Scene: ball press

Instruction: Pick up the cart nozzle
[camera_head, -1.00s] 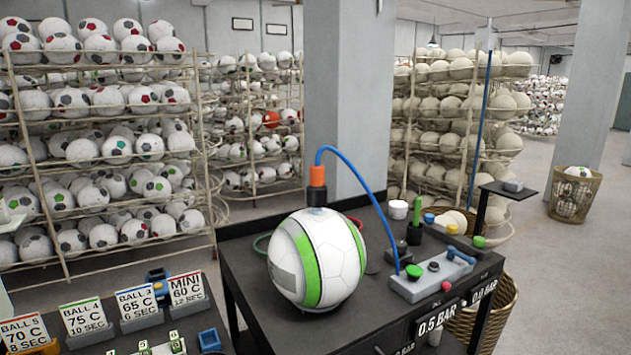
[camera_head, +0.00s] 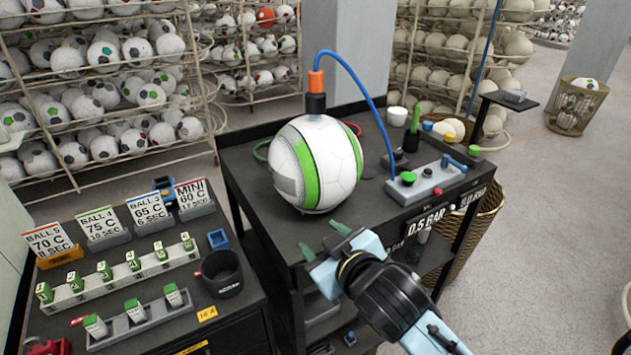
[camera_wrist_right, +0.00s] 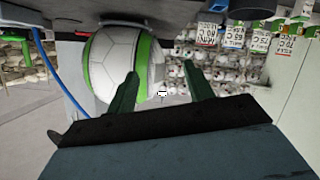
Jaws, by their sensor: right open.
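The nozzle (camera_head: 316,92), orange above and black below, stands upright on top of the white and green ball (camera_head: 340,165) on the black cart (camera_head: 250,165). A blue hose (camera_head: 375,98) arches from its top down to the grey control box (camera_head: 428,180). My right gripper (camera_head: 322,239) is open and empty at the cart's front edge, below and in front of the ball. In the upside-down right wrist view its green fingers (camera_wrist_right: 161,88) are spread, with the ball (camera_wrist_right: 118,62) beyond them. The nozzle is not clear there. My left gripper is out of view.
A green-handled tool (camera_head: 413,130) and a white cup (camera_head: 397,116) stand behind the control box. A side table (camera_head: 215,308) at the left holds temperature signs, small blocks and a black cup (camera_head: 221,272). Ball racks stand behind.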

